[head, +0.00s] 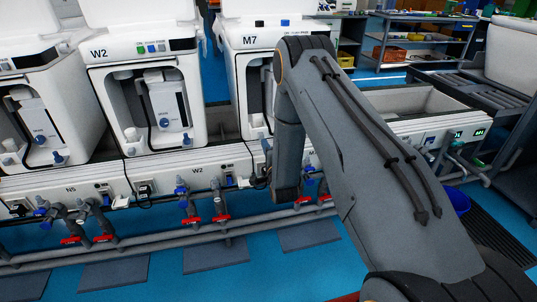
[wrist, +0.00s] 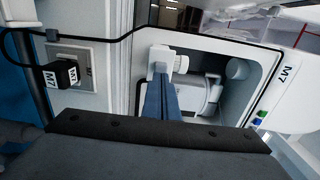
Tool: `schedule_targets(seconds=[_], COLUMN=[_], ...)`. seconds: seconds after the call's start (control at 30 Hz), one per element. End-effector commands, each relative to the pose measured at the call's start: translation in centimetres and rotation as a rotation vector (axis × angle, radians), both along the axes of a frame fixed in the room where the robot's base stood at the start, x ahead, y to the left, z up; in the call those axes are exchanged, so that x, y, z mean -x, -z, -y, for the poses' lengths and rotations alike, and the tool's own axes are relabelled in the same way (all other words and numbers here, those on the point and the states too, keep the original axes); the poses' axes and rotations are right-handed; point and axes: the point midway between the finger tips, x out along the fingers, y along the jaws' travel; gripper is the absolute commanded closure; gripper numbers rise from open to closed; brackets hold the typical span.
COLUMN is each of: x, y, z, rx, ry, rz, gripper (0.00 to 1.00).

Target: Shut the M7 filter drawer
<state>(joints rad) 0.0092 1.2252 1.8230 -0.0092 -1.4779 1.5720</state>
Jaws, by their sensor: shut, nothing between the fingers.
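The M7 machine (head: 249,62) stands at the centre of the head view, partly hidden by my arm. In the wrist view it appears turned sideways, with its M7 label (wrist: 288,76) at the right. A white block with a round knob (wrist: 180,64) sticks out at the edge of its recess; it looks like the filter drawer front, but how far out it is I cannot tell. My gripper (wrist: 162,82) is shut and empty, its blue fingers pointing at this block. The fingertips overlap it in the picture; contact is unclear. In the head view my gripper is hidden.
The W2 machine (head: 145,85) stands left of M7. A black plug labelled M7 (wrist: 61,75) and a black cable lie close to the fingers. Pipes with red valve handles (head: 221,218) run low in front. The blue floor (head: 130,255) is largely open.

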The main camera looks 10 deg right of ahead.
Motion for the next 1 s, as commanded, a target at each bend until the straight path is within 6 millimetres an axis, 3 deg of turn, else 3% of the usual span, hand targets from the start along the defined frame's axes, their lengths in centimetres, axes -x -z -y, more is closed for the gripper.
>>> schedule_targets(seconds=[0.2, 0.67, 1.0], x=[-1.9, -2.5, -8.6], y=[0.0, 0.0, 0.2], z=[0.0, 0.0, 0.0], rx=[0.000, 0.000, 0.000], ry=[0.000, 0.000, 0.000], rz=[0.000, 0.001, 0.003], gripper=[1.00, 1.00, 1.00])
